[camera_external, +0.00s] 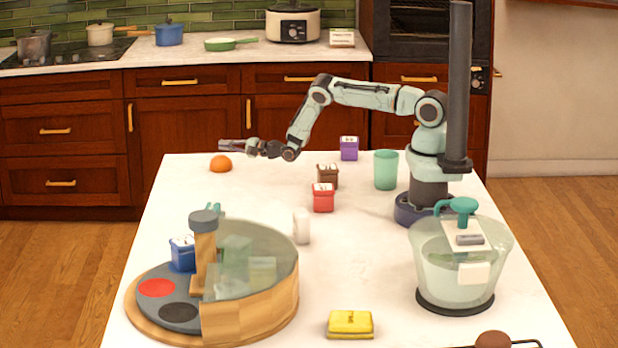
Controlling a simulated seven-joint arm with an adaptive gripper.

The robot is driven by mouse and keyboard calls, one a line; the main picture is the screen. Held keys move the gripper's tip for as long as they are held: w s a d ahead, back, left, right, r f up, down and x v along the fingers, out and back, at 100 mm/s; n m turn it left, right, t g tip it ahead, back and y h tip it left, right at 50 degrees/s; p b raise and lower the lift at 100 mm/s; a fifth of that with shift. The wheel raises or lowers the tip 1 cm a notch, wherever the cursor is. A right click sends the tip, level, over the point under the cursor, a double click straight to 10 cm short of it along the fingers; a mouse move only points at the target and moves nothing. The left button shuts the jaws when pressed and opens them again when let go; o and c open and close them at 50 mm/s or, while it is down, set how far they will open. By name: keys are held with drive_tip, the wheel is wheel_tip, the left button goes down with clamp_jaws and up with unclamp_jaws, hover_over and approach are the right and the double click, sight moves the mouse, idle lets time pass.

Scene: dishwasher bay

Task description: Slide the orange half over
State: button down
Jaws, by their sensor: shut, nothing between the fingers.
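The orange half (220,164) rests on the white tabletop (250,187) near its far left corner, dome side up. My gripper (222,146) is shut and empty. In the picture it is just above the orange half and reaches toward the left, roughly level. I cannot tell from this one view whether it is directly over the orange half or beyond it.
Small purple (349,149), brown (327,177) and red (323,198) boxes and a green cup (386,170) stand mid-table. A round wooden carousel (270,310) is front left, a clear bowl (457,270) front right, and a yellow sponge (350,323) at the front. The tabletop around the orange half is clear.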

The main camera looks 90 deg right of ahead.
sight(225, 187)
drive_tip(key=d, duration=0.7)
wheel_tip(225, 187, down, 5)
drive_tip(key=shift+r, duration=0.1)
drive_tip(key=shift+a, duration=0.55)
drive_tip(key=shift+a, duration=0.1)
drive_tip(key=a, duration=1.8)
drive_tip(key=shift+d, duration=0.2)
drive_tip(key=shift+d, duration=0.1)
